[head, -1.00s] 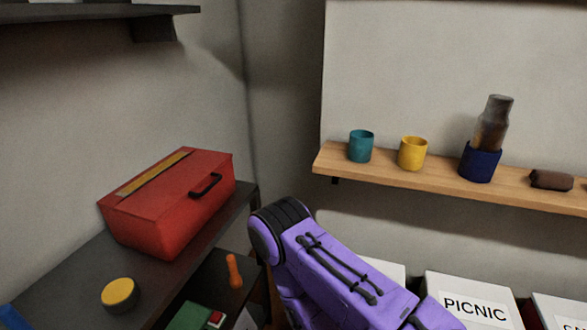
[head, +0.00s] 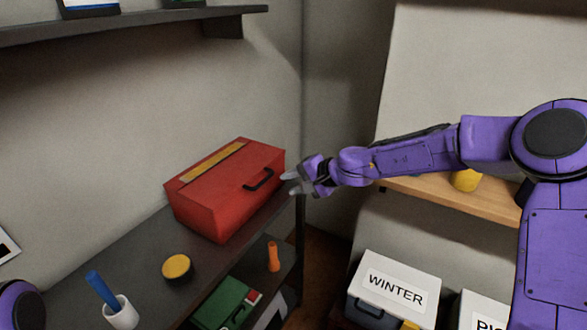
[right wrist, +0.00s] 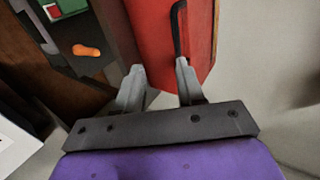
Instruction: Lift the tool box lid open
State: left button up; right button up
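The red tool box (head: 215,197) sits shut on the dark shelf top, with a yellow strip along its lid and a black handle (head: 258,180) near the lid's right edge. My right gripper (head: 289,184) is beside the box's right end, close to the handle. In the right wrist view the gripper (right wrist: 160,80) is open, its two grey fingers apart with nothing held between them. The handle (right wrist: 180,32) lies just beyond the right finger there; I cannot tell whether they touch. My left gripper is out of view; only a purple part of me shows at the lower left.
On the shelf top (head: 135,248) are a yellow-topped round container (head: 177,268) and a white cup (head: 121,313) with a blue item. Below are an orange bottle (head: 273,256) and a green box (head: 222,303). A WINTER bin (head: 395,287) stands right. A dark shelf (head: 130,24) hangs above.

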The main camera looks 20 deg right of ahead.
aim_at(264, 180)
jog(key=w+a+f+b, duration=0.1)
jog(key=w+a, duration=0.1)
jog(key=w+a+f+b, duration=0.1)
jog(key=w+a, duration=0.1)
jog(key=w, duration=0.1)
jog(key=w+a+f+b, duration=0.1)
jog(key=w, duration=0.2)
jog(key=shift+a+f, duration=0.25)
jog(key=shift+a, duration=0.15)
jog(key=shift+s, duration=0.1)
jog(key=shift+a+f, duration=0.1)
jog(key=shift+a, duration=0.05)
jog(key=c, duration=0.5)
jog(key=shift+f, duration=0.1)
jog(key=shift+c, duration=0.2)
jog(key=shift+s, duration=0.1)
jog(key=shift+c, duration=0.6)
